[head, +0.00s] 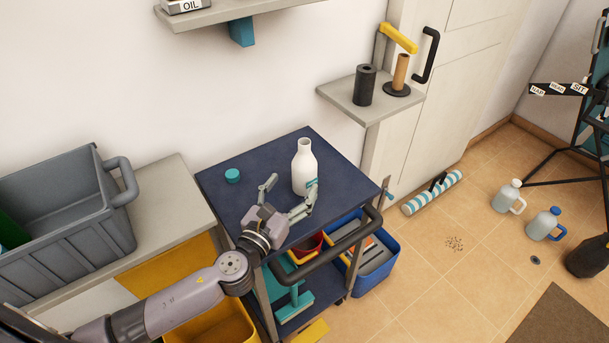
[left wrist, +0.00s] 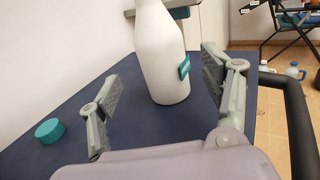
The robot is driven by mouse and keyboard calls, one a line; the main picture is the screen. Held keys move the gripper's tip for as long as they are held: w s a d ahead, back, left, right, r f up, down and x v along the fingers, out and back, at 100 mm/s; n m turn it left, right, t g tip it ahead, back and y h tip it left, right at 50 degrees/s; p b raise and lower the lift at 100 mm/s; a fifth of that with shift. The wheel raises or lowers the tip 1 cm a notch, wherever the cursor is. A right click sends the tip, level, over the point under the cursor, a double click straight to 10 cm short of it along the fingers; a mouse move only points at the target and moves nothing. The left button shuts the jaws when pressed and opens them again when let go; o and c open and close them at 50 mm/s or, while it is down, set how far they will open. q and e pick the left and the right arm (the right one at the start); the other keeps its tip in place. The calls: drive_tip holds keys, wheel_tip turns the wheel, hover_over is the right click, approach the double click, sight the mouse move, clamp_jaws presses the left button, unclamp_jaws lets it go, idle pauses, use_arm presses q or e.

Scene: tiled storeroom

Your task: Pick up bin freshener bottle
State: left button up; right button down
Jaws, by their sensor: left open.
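The white bottle (head: 304,168), with a teal label, stands upright on the dark blue top of a cart (head: 225,200). It looks open at the top, and a teal cap (head: 232,176) lies on the cart to its left. My left gripper (head: 289,200) is open just in front of the bottle. In the left wrist view the bottle (left wrist: 162,55) stands ahead of and between the spread fingers (left wrist: 155,100), with no visible contact. The teal cap (left wrist: 50,131) shows at the left there. My right gripper is not in view.
A black push handle (head: 335,240) runs along the cart's near right side. A grey crate (head: 60,225) stands on a counter at the left. A wall shelf (head: 350,103) holds two rolls behind the cart. Jugs (head: 508,197) stand on the tiled floor at the right.

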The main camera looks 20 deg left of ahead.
sight(299, 180)
use_arm(q)
drive_tip(key=w, duration=0.4)
drive_tip(key=w+d+b, duration=0.1)
drive_tip(key=w, duration=0.1)
drive_tip(key=shift+w+d+f, duration=0.1)
drive_tip(key=shift+w+f, duration=0.1)
drive_tip(key=shift+w, duration=0.05)
drive_tip(key=shift+c, duration=0.2)
drive_tip(key=c, duration=1.2)
